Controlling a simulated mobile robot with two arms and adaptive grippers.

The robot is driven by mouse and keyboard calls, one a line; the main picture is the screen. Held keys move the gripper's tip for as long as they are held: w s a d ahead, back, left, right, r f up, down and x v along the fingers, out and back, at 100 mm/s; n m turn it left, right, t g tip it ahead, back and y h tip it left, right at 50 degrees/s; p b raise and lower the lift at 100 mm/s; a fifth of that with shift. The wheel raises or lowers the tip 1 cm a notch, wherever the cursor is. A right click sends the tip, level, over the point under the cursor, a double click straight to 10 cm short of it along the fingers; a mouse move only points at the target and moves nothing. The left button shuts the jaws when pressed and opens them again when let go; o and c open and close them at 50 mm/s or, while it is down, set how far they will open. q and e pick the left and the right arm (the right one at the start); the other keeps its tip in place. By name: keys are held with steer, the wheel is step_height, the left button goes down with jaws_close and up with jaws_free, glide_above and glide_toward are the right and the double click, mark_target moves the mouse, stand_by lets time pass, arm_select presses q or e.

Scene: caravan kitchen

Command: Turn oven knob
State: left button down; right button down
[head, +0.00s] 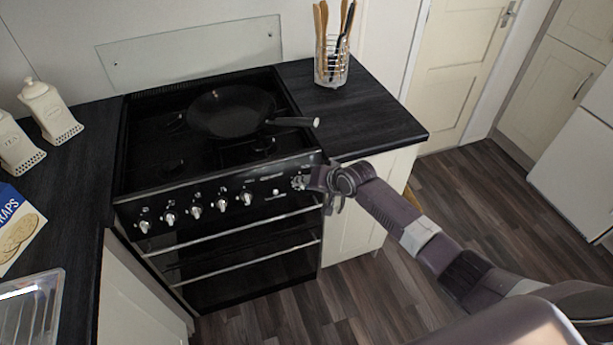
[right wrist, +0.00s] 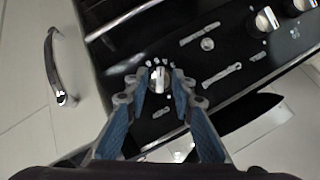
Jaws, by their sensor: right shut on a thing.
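The black oven (head: 240,270) has a front panel with a row of silver knobs; the rightmost oven knob (right wrist: 159,79) sits between the blue-grey fingers of my right gripper (right wrist: 158,88) in the right wrist view. The fingers are shut on this knob, one on each side. In the head view my right gripper (head: 312,180) is at the right end of the panel and partly covers that knob. Another knob (head: 246,198) stands further left on the panel. My left gripper is not in view.
A black frying pan (head: 232,112) sits on the hob, its handle pointing right. A utensil holder (head: 331,62) stands on the right counter. White jars (head: 50,110) and a wraps box (head: 18,228) are on the left counter. The floor (head: 455,225) to the right is clear.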

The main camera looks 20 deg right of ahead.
steer(key=n+h+p, duration=0.1)
steer(key=n, duration=0.2)
steer(key=n+h+p, duration=0.1)
steer(key=n+h, duration=0.1)
steer(key=n, duration=0.1)
steer(key=n+h+p, duration=0.2)
steer(key=n, duration=0.1)
steer(key=shift+s+a+f, duration=0.1)
steer(key=shift+s+a, duration=0.05)
steer(key=shift+a, duration=0.2)
stand_by(0.4)
steer(key=c, duration=1.7)
jaws_free()
steer(key=shift+o, duration=0.2)
steer(key=v, duration=1.2)
